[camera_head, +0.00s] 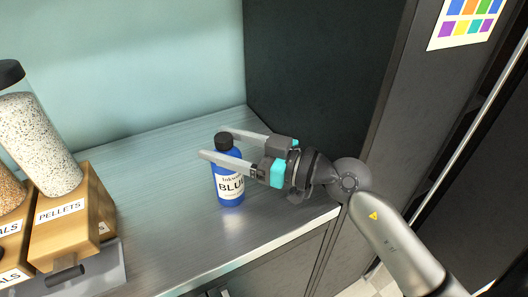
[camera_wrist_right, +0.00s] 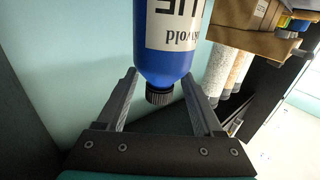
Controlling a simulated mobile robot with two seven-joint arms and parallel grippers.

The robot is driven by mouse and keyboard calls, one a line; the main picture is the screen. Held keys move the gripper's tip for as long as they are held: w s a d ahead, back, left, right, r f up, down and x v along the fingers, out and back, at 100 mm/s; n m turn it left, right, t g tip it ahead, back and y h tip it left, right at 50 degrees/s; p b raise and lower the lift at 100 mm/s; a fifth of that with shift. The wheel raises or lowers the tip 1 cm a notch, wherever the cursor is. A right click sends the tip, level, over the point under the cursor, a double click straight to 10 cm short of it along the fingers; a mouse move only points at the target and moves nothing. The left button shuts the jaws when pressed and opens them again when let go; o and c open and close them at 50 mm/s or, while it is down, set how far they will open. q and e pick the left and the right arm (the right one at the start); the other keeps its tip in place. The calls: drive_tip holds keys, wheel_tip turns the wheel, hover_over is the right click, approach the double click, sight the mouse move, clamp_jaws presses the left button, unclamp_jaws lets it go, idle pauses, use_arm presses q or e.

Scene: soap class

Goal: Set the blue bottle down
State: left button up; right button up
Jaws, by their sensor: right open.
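The blue bottle (camera_head: 229,187) stands upright on the grey counter (camera_head: 165,210), with a dark cap and a white label that reads "BLU" in part. My right gripper (camera_head: 212,143) reaches in from the right with its two fingers on either side of the bottle's upper part. Its jaws are open. In the right wrist view the bottle (camera_wrist_right: 168,50) appears upside down between the spread fingers of my right gripper (camera_wrist_right: 162,85), with gaps beside its cap. My left gripper is not in view.
Wooden dispensers with clear tubes, one labelled "PELLETS" (camera_head: 75,225), stand at the left of the counter. A dark panel (camera_head: 310,80) rises behind my right gripper. The counter's front edge (camera_head: 270,245) runs below the bottle. The counter behind the bottle is clear.

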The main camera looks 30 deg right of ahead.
drive_tip(key=v, duration=0.9)
